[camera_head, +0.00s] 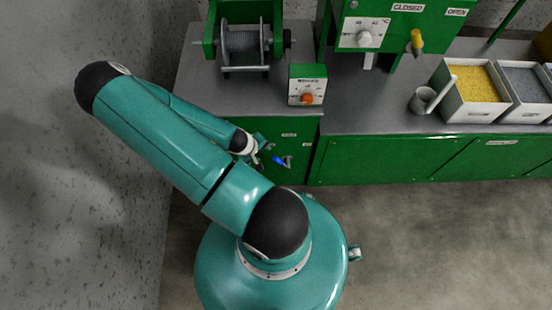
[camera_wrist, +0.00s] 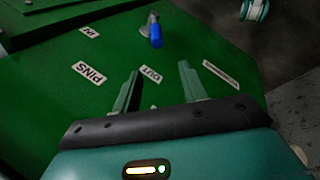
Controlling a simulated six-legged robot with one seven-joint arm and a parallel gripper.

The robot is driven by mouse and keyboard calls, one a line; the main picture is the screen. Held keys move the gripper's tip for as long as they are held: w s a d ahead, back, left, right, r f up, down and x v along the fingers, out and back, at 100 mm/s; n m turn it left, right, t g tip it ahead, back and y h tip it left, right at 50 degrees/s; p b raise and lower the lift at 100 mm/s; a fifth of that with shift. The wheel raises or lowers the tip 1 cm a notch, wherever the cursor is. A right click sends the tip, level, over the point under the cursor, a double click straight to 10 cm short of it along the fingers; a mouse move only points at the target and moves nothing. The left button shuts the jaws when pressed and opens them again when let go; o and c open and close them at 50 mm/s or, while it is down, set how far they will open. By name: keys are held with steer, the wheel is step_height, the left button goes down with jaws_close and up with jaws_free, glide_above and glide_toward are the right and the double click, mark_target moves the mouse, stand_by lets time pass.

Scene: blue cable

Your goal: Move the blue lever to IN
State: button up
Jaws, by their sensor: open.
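The blue lever (camera_head: 278,161) is on the green front panel below the left end of the bench. Its blue handle points left from its metal pivot in the head view. In the wrist view the blue lever (camera_wrist: 155,35) lies beyond my fingertips, its handle toward the OUT label (camera_wrist: 150,74) rather than the IN label (camera_wrist: 90,33). My gripper (camera_wrist: 160,68) is open and empty, with a gap between it and the lever. In the head view my gripper (camera_head: 260,156) is just left of the lever.
A PINS label (camera_wrist: 90,72) and another label (camera_wrist: 221,72) are on the panel. Above, a cable winch (camera_head: 243,45) and a small control box with an orange knob (camera_head: 306,85) stand on the grey bench (camera_head: 345,110). A wall (camera_head: 80,200) is at left. Floor at right is clear.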

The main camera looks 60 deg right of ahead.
mark_target(276, 159)
steer(key=x, duration=1.4)
steer(key=shift+s+f, duration=0.2)
steer(key=shift+s, duration=0.1)
jaws_close()
